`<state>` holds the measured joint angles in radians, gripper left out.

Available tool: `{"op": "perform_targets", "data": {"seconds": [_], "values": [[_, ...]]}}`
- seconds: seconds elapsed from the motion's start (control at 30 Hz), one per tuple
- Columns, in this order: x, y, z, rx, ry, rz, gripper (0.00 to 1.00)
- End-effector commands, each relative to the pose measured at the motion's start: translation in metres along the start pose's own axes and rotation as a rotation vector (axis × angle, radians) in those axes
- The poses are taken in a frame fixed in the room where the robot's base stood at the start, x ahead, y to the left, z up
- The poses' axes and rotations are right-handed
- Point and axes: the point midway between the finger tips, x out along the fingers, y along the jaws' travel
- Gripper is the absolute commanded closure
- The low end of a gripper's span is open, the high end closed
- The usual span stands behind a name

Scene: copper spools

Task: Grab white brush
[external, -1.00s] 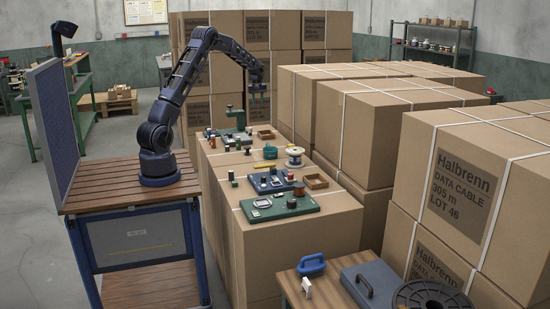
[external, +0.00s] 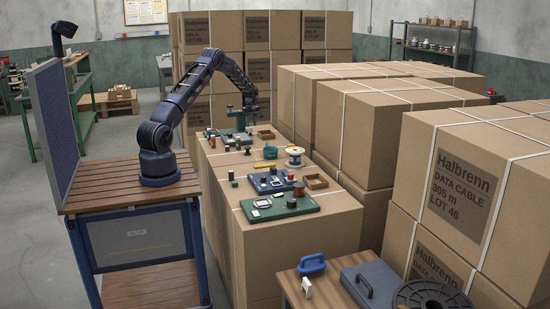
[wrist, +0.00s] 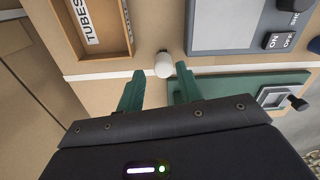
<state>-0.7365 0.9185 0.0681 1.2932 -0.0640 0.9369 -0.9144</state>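In the wrist view a small white rounded piece (wrist: 163,65) shows just beyond and between my fingertips; it may be the white brush seen from above, but its full shape is not clear. It is close to the white strap on the cardboard. My gripper (wrist: 160,73) is open, with its two green fingers apart and nothing clearly held between them. In the external view my gripper (external: 250,110) is low over the far end of the row of boxes, among small items. I cannot pick out the brush there.
In the wrist view a wooden tray (wrist: 100,63) labelled TUBES lies at upper left, a grey device (wrist: 230,35) at upper right, and a green board (wrist: 235,87) at right. In the external view several boards and spools crowd the box tops; stacked cartons (external: 355,120) stand to the right.

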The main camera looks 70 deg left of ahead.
Motion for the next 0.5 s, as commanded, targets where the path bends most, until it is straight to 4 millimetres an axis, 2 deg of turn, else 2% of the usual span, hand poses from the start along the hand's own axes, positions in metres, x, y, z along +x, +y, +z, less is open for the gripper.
{"op": "perform_targets", "data": {"seconds": [0.27,0.5], "values": [[0.018,-0.002,-0.003,0.0,0.0,-0.002,0.64],[0.051,-0.004,-0.007,0.001,-0.001,-0.001,0.64]]}}
